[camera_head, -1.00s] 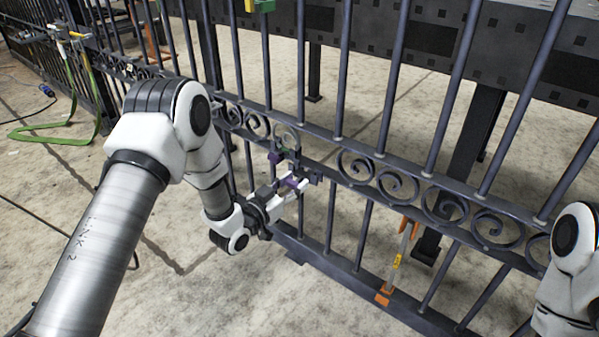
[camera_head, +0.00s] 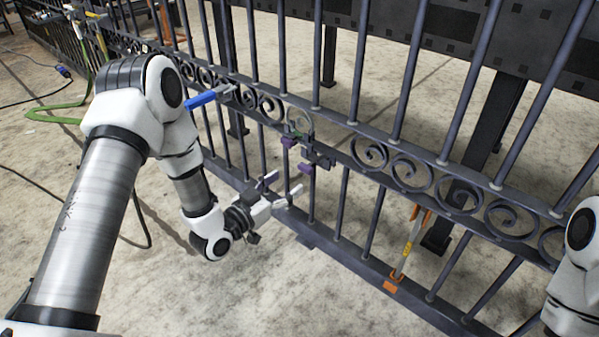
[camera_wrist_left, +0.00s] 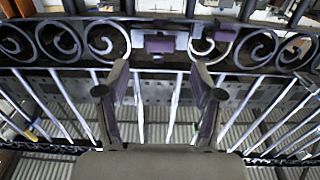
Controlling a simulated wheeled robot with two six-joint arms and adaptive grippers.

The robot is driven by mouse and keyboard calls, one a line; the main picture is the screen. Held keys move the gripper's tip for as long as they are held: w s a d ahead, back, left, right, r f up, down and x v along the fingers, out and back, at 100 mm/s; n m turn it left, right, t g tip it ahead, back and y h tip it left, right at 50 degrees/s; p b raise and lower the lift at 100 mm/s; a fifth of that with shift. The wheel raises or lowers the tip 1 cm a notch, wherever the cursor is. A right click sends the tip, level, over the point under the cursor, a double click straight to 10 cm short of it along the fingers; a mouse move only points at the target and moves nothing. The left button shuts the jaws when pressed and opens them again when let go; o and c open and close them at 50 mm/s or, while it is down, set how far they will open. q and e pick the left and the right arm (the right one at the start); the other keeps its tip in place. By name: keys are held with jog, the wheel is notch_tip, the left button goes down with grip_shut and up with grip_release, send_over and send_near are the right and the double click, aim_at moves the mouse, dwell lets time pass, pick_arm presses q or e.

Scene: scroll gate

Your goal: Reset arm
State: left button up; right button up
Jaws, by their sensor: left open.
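My left arm comes in from the left, and its gripper (camera_head: 284,187) is open and empty. It is in front of the gate (camera_head: 343,217), below and to the left of a dark latch with purple parts (camera_head: 305,168), apart from it. In the left wrist view, the open fingers (camera_wrist_left: 160,85) point at the gate with nothing between them. The purple latch part (camera_wrist_left: 160,44) shows beyond the fingertips, on the scroll band. Part of my right arm shows at the right edge; its gripper is out of view.
A blue handle (camera_head: 203,100) sticks out from the gate left of the latch. An orange and grey tool (camera_head: 406,250) leans at the gate's lower rail. A green hose (camera_head: 55,115) lies at the far left. The concrete floor in front is mostly clear.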

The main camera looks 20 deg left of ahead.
pick_arm(q)
jog(key=v, duration=0.3)
jog(key=shift+s+a, duration=0.15)
jog(key=shift+s, duration=0.25)
